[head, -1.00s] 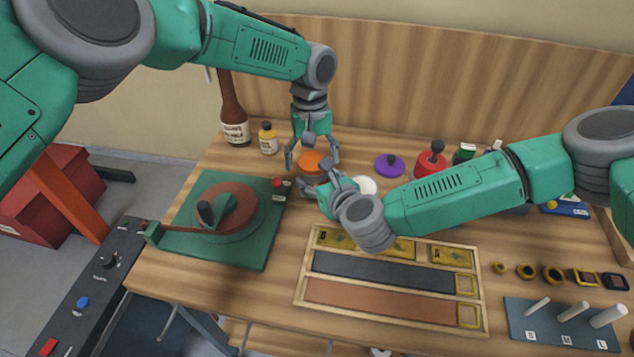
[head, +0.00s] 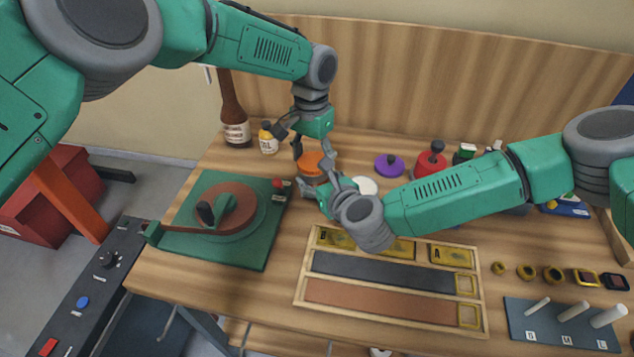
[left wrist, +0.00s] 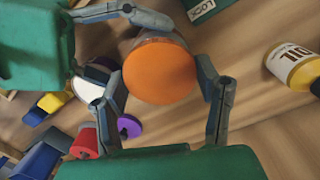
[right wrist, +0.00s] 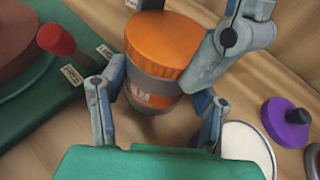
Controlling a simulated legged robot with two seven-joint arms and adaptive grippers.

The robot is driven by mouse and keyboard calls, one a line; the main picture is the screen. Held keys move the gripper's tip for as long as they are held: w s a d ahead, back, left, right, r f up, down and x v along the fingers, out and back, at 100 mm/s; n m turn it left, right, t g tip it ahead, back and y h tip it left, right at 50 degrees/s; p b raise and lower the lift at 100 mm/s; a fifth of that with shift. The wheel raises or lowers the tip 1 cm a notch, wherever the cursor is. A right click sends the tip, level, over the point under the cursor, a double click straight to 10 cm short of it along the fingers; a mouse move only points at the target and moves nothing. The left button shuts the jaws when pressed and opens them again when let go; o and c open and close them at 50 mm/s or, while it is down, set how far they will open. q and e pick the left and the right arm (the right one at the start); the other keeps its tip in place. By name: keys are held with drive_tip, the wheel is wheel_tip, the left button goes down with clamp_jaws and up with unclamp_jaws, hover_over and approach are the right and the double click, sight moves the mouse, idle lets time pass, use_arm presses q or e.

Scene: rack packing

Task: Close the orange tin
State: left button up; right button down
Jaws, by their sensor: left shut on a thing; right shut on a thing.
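The orange tin has an orange lid (head: 311,163), also seen from above in the left wrist view (left wrist: 160,72). In the right wrist view the lid (right wrist: 160,42) sits on top of the tin's grey body (right wrist: 148,92) with its orange label. The tin stands upright on the table. My left gripper (head: 315,165) comes from above, its fingers on either side of the lid, shut on it. My right gripper (right wrist: 156,103) is shut around the tin's body from the front right. I cannot tell whether the lid is fully seated.
A green turntable fixture (head: 185,240) with a red knob stands left of the tin. A yellow-capped bottle (head: 268,140) and a brown bottle (head: 234,120) stand behind. A white disc (head: 365,186), purple lid (head: 389,168) and red container (head: 430,170) lie right. A wooden tray (head: 390,323) lies in front.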

use_arm(q)
drive_tip(key=shift+w+a+m, duration=0.15)
drive_tip(key=shift+a+m, duration=0.05)
drive_tip(key=shift+m, duration=0.4)
drive_tip(key=shift+w+a+m, duration=0.1)
drive_tip(key=shift+a+m, duration=0.1)
drive_tip(key=shift+m, duration=0.4)
use_arm(e)
drive_tip(key=shift+w+d, duration=0.15)
drive_tip(key=shift+d, duration=0.05)
use_arm(q)
drive_tip(key=o, duration=1.3)
drive_tip(key=shift+c, duration=0.2)
use_arm(e)
drive_tip(key=shift+r, duration=0.1)
use_arm(q)
drive_tip(key=shift+d, duration=0.1)
use_arm(e)
drive_tip(key=shift+a, duration=0.1)
use_arm(q)
drive_tip(key=shift+r, duration=0.15)
wheel_tip(320, 180, up, 4)
drive_tip(key=shift+d+r, duration=0.1)
drive_tip(key=shift+r, duration=0.05)
drive_tip(key=shift+c, duration=0.2)
